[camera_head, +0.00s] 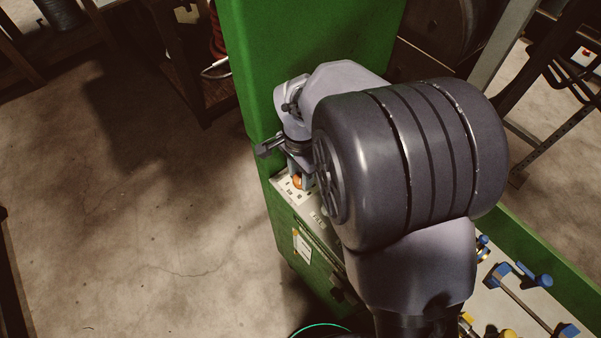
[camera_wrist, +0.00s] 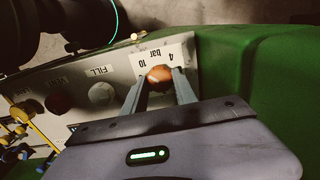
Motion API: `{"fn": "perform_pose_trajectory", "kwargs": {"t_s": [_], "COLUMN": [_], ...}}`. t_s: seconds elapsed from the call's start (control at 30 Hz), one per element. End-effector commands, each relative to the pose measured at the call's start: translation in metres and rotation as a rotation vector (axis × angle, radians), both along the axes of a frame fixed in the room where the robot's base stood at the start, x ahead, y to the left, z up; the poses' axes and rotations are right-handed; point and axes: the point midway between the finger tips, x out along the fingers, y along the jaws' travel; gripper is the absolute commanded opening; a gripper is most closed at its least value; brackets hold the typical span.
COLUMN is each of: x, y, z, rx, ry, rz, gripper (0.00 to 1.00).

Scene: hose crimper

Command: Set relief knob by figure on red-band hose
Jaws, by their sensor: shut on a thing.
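The relief knob (camera_wrist: 160,75), orange-brown and round, sits on the pale panel beside a white scale plate (camera_wrist: 150,58) marked "4", "bar" and "10". My gripper (camera_wrist: 159,82) is shut on the knob, one finger on each side. In the head view the knob (camera_head: 298,183) shows as a small orange spot under my gripper (camera_head: 300,177); my arm hides much of the panel. The knob's exact setting cannot be read. No red-band hose or figure on it can be made out.
A plate marked "FILL" (camera_wrist: 100,70) is next to a pale round button (camera_wrist: 102,93), with a dark reddish one (camera_wrist: 59,102) beyond. Yellow and blue fittings (camera_head: 508,283) stand on the bench at right. The green machine body (camera_head: 300,45) rises close behind the panel. The floor at left is clear.

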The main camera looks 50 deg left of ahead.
Motion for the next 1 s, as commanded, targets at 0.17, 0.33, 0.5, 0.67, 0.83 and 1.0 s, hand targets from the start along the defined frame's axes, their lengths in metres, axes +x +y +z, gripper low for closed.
{"fn": "perform_pose_trajectory", "kwargs": {"t_s": [0.17,0.33,0.5,0.67,0.83,1.0], "x": [0.0001,0.0,0.0001,0.0,0.0002,0.0002], "y": [0.0,0.0001,0.0002,0.0,0.0002,0.0002], "z": [0.0006,0.0014,0.002,0.0019,0.0022,0.0022], "rx": [0.0,0.0,0.001,0.0,0.001,0.0], "ry": [0.0,0.0,0.0,0.001,-0.001,0.0], "rz": [0.024,0.102,0.237,0.389,0.551,0.713], "gripper": [0.0,0.0,0.0,0.0,0.0,0.0]}}
